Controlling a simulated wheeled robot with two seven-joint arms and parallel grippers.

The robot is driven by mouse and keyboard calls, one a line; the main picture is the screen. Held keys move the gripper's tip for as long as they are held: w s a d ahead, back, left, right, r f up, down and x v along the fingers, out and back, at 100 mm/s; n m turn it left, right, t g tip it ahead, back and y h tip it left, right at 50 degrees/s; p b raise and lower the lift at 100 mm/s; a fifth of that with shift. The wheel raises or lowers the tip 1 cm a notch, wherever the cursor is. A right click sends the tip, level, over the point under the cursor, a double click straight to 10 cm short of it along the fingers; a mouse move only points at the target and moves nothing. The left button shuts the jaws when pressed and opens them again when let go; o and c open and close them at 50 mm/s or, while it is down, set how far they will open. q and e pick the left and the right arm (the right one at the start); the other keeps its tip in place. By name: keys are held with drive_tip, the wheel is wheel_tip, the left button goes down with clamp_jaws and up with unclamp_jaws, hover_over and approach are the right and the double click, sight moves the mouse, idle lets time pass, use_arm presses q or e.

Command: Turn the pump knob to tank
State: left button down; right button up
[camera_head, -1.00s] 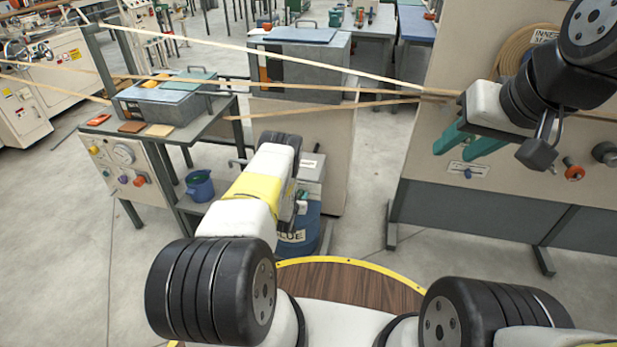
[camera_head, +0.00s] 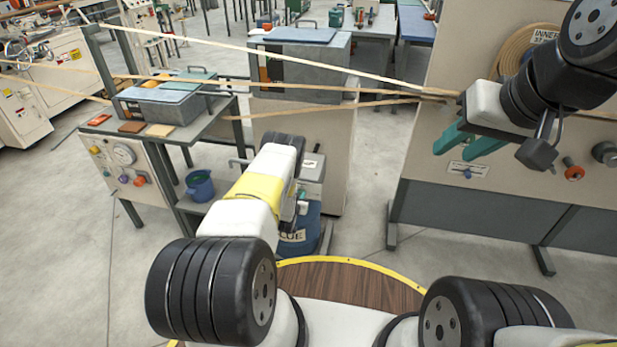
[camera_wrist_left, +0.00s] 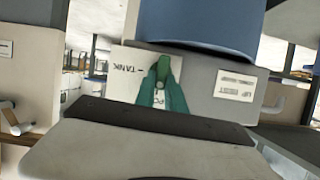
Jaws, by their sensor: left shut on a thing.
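In the left wrist view, my left gripper's green fingers (camera_wrist_left: 161,82) converge on a small green piece, apparently the pump knob (camera_wrist_left: 163,62). The fingers are shut on it and hide part of it. A white plate (camera_wrist_left: 129,69) behind them reads TANK, upside down, left of the fingertips. More lettering on the plate is partly covered. In the head view, the grey pump box (camera_head: 313,172) stands above a blue glue drum (camera_head: 312,228). My left forearm hides the knob there. My right gripper (camera_head: 462,142) hangs at the right with its teal fingers apart and empty.
A large beige panel (camera_head: 430,150) stands behind my right arm.

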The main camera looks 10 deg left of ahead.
use_arm(q)
drive_tip(key=shift+w+d+f+m+t+y, duration=0.1)
drive_tip(key=shift+d+f+m+t+y, duration=0.2)
drive_tip(key=shift+m+t+y, duration=1.2)
drive_tip(key=shift+w+d+f+m+g+y, duration=0.2)
drive_tip(key=shift+m+y, duration=0.45)
drive_tip(key=shift+m, duration=2.2)
drive_tip(key=shift+s+d+f+m+t+y, duration=0.1)
drive_tip(key=shift+d+f+m+t+y, duration=0.25)
drive_tip(key=shift+m+y, duration=1.25)
drive_tip(key=shift+r+m+t+h, duration=0.1)
drive_tip(key=shift+m+t+h, duration=0.15)
drive_tip(key=shift+m+h, duration=0.35)
drive_tip(key=c, duration=1.4)
unclamp_jaws()
drive_tip(key=shift+w, duration=0.15)
drive_tip(key=shift+s, duration=0.2)
